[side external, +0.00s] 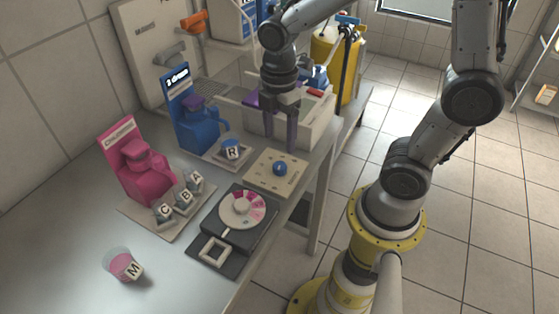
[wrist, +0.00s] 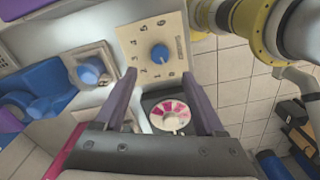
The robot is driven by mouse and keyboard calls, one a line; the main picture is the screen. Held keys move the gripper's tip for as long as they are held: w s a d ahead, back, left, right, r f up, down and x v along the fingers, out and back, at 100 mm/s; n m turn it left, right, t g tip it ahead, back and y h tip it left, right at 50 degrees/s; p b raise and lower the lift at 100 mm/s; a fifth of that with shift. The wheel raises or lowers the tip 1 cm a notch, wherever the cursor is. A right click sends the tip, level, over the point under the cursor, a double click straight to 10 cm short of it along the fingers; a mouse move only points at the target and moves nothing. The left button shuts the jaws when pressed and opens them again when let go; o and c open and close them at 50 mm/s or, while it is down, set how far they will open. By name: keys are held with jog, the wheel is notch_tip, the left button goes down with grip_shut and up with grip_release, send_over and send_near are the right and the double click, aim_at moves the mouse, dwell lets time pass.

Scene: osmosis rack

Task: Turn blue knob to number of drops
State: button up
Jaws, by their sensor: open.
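The blue knob (side external: 280,168) sits in the middle of a beige numbered plate (side external: 262,180) near the table's right edge. In the wrist view the blue knob (wrist: 159,53) shows beyond my fingertips, with printed numbers around it on the plate (wrist: 140,33). My gripper (side external: 279,138) is open and empty, its purple fingers pointing down above and behind the knob. In the wrist view my gripper (wrist: 162,78) has a finger on either side, apart from the knob. A blue dispenser (side external: 196,120) has a small dark display (side external: 177,77) with lit text, seemingly "1 drops".
A pink dispenser (side external: 140,165) with blocks C, B and A stands left. A beaker marked R (side external: 231,148) is by the blue dispenser. A black device with a pink-white dial (side external: 242,208) lies in front of the plate. A pink-filled beaker marked M (side external: 121,263) stands front left.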

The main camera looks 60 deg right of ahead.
aim_at(280, 166)
notch_tip(280, 166, down, 9)
jog(key=shift+r, duration=0.2)
jog(key=shift+c, duration=0.4)
grip_shut()
